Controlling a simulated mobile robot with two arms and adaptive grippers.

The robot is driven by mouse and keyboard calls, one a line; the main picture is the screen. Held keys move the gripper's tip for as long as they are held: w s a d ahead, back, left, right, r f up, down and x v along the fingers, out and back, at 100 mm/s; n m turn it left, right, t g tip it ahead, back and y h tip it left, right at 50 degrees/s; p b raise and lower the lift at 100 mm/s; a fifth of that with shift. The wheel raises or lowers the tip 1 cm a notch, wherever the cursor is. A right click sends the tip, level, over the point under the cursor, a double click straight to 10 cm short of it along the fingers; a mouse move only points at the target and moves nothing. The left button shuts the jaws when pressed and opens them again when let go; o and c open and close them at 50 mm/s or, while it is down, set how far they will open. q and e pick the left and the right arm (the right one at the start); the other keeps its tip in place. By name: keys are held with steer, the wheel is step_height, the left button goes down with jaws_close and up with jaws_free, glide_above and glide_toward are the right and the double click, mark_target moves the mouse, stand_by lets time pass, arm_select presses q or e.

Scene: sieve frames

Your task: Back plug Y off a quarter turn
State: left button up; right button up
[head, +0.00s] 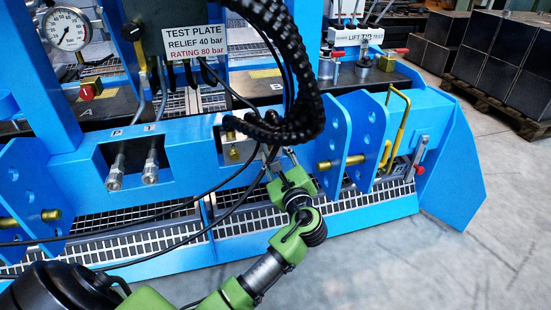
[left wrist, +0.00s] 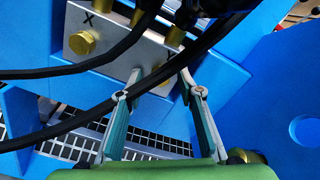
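A grey metal block (left wrist: 110,55) in the blue frame carries a letter X and a brass plug X (left wrist: 83,43). The block also shows in the head view (head: 226,138), under a thick black hose bundle. My left gripper (left wrist: 161,73) is at the block's right part, fingers apart, one tip on each side of the plug Y place. Plug Y is mostly hidden by a black hose crossing in front of the fingertips, and I see no clear contact. In the head view the left gripper (head: 274,160) reaches the block from below. My right gripper is not in view.
Thin black hoses (head: 180,205) hang across the frame front and pass close to my left gripper. Two metal fittings (head: 150,170) stick out left of the block. A blue bracket (head: 332,145) and yellow handle (head: 398,130) stand to the right. Open floor lies at the lower right.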

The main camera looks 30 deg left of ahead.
arm_select(q)
steer(key=shift+w+a, duration=0.1)
jaws_close()
